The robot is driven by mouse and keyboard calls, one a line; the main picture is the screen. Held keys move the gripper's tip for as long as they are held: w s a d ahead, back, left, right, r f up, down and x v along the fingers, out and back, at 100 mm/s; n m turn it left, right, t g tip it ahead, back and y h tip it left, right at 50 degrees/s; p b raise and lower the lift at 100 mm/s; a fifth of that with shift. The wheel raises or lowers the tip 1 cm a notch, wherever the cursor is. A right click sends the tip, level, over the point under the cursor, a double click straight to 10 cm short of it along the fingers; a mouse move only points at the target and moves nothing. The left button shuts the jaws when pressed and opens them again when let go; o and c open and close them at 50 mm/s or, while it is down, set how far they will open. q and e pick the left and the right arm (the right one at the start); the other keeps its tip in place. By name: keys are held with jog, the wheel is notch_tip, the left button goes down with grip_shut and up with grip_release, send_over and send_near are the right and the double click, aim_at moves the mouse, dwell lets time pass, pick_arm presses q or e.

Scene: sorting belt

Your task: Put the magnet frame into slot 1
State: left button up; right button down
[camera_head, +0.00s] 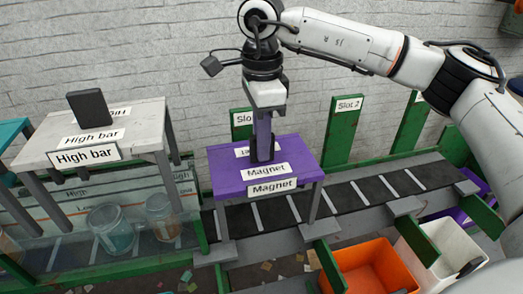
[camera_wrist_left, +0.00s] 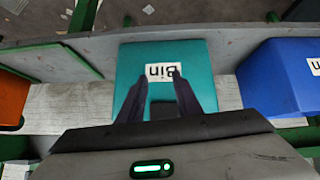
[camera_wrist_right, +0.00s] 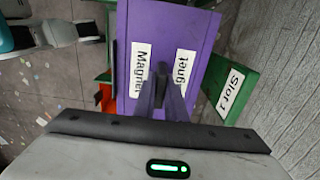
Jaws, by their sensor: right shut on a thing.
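The magnet frame (camera_head: 228,182) is a purple table-like frame with grey legs and white "Magnet" labels. It spans the belt in front of the partly hidden Slot 1 board (camera_head: 240,127). Its front legs end at grey pads beside the belt; I cannot tell whether they touch. My right gripper (camera_head: 263,153) is shut on the frame's dark upright handle from above. The right wrist view shows the purple top (camera_wrist_right: 215,35) beside the green Slot 1 board (camera_wrist_right: 242,72). My left gripper (camera_wrist_left: 158,85) is open, its fingers either side of a dark handle on a teal "Bin" frame (camera_wrist_left: 205,60).
The grey High bar frame (camera_head: 140,130) stands left of the magnet frame, over clear cups (camera_head: 110,230). The belt (camera_head: 380,190) is clear to the right, past the Slot 2 board (camera_head: 345,135). Orange (camera_head: 350,250) and white bins (camera_head: 440,240) stand in front.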

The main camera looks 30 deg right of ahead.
jog(key=shift+w+f, duration=0.1)
jog(key=shift+f, duration=0.85)
jog(key=shift+f, duration=0.2)
jog(key=c, duration=1.8)
grip_release()
jog(key=shift+r, duration=0.1)
notch_tip(320, 180, up, 12)
jog(key=shift+r, duration=0.1)
